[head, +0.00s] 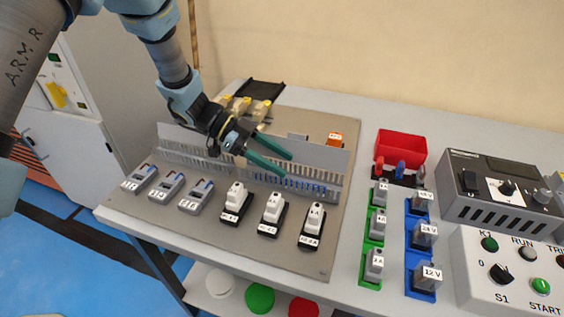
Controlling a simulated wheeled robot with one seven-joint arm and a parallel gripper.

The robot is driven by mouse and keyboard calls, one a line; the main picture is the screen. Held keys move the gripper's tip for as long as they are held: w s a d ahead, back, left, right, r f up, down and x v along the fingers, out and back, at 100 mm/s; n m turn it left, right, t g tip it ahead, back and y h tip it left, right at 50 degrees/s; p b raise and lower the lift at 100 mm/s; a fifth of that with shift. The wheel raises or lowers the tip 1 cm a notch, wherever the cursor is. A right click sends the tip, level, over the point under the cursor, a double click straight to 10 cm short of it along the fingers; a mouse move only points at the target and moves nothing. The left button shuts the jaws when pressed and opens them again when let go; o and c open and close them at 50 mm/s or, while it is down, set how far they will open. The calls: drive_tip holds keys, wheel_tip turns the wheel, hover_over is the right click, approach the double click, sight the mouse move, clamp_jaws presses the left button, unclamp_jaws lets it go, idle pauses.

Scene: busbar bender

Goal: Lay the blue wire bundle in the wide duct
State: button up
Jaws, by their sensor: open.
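The slotted grey duct (208,167) runs across the board, left to right. Blue of the wire bundle (290,184) shows through the slots of its front wall in the right part, so the bundle appears to lie inside there; its upper side and full length are partly hidden. My gripper (287,166) is over the right part of the duct, just above and behind the blue. Its two green fingers are apart, pointing right, with nothing seen between them. I cannot tell whether they touch the duct.
Three grey breakers (172,185) and three white-and-black devices (272,213) stand in front of the duct on the board (150,216). An orange block (335,139) is behind it. A red bin (401,147), labelled modules on green (371,250) and blue holders, and control boxes (505,260) fill the right.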

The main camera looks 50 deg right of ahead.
drive_tip(key=b+v, duration=0.2)
drive_tip(key=v, duration=0.7)
drive_tip(key=shift+w, duration=0.2)
drive_tip(key=shift+a+r, duration=0.15)
